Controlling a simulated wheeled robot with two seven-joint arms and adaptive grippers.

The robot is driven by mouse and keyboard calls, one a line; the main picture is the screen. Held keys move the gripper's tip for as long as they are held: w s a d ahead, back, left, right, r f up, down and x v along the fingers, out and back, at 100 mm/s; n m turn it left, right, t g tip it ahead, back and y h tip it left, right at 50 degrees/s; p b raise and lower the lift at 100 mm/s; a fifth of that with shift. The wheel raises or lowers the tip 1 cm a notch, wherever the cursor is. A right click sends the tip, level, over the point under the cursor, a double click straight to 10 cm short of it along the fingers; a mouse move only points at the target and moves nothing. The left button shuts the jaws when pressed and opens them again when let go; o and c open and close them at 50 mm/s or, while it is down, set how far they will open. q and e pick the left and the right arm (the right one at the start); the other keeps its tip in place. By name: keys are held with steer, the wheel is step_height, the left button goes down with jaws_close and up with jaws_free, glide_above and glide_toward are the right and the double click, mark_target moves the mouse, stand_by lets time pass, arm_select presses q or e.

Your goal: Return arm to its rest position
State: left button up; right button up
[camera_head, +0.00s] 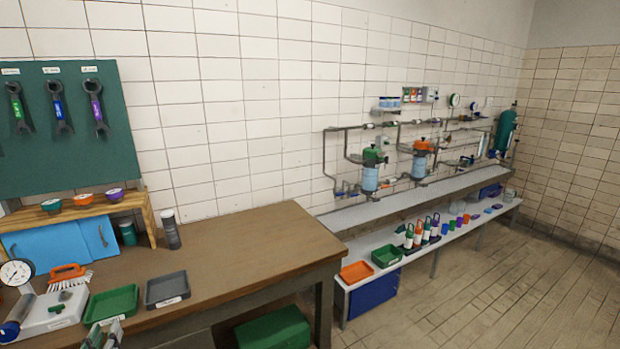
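The task names no other object.
On the bench are a green tray (112,304), a dark grey tray (167,289), an orange brush (68,273) and a pressure gauge (16,273). A green tool board (65,125) hangs behind. A grey shelf (415,255) holds trays and bottles. The tiled floor (500,300) at right is clear.

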arm_select(q)
steer(key=s+a+f+n+g, duration=0.2)
steer(key=s+f+n, duration=0.1)
steer(key=f+n, duration=0.6)
steer(key=s+a+f+n+g, duration=0.2)
steer(key=f+n, duration=0.6)
steer(key=n, duration=0.1)
steer(key=s+d+f+n+g, duration=0.1)
steer(key=s+f+n+g, duration=0.2)
steer(key=f, duration=0.5)
steer(key=s+d+f+n+h, duration=0.1)
steer(key=s+d+f+n, duration=0.1)
steer(key=s+f, duration=0.4)
steer(key=s+d+f+n+g, duration=0.1)
steer(key=s+f+n+g, duration=0.2)
steer(key=f, duration=0.6)
steer(key=s+d+f+n+g+h, duration=0.1)
steer(key=s+d+f+g, duration=0.1)
steer(key=s+d+f, duration=0.65)
steer(key=s+d+f+n+g+h, duration=0.2)
steer(key=s+d+f, duration=0.3)
steer(key=s, duration=0.7)
steer(key=s+d+f+n+g+h, duration=0.1)
steer(key=s+d+f+g, duration=0.1)
steer(key=s+d+f, duration=0.55)
steer(key=w+d+f+h, duration=0.1)
steer(key=w+d+f, duration=0.1)
steer(key=w+d, duration=0.2)
steer(key=shift+w+d, duration=0.25)
steer(key=shift+d, duration=0.9)
